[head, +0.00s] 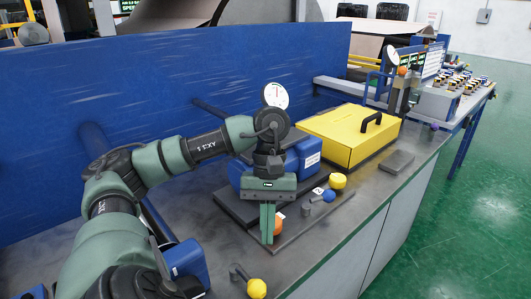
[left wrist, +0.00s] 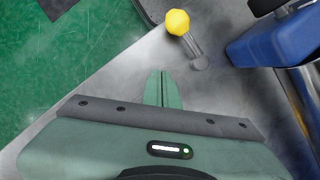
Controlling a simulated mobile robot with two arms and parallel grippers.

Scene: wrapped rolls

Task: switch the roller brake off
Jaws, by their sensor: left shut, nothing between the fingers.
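My left gripper (head: 267,238) points down over the metal bench, with its fingers together and nothing between them. An orange knob (head: 279,224) shows just behind the fingers, partly hidden; I cannot tell if they touch. A lever with a yellow knob (head: 257,288) stands near the bench's front edge. In the left wrist view, the shut fingers (left wrist: 162,74) are apart from a lever with a yellow knob (left wrist: 177,22). No readable label shows which control is the roller brake. My right gripper is not in view.
A blue housing (head: 305,158) stands behind the gripper, with a round dial (head: 275,95) above it. A yellow box (head: 350,135) with a black handle sits further right. A long blue panel (head: 170,90) bounds the back. The green floor (head: 470,210) is clear on the right.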

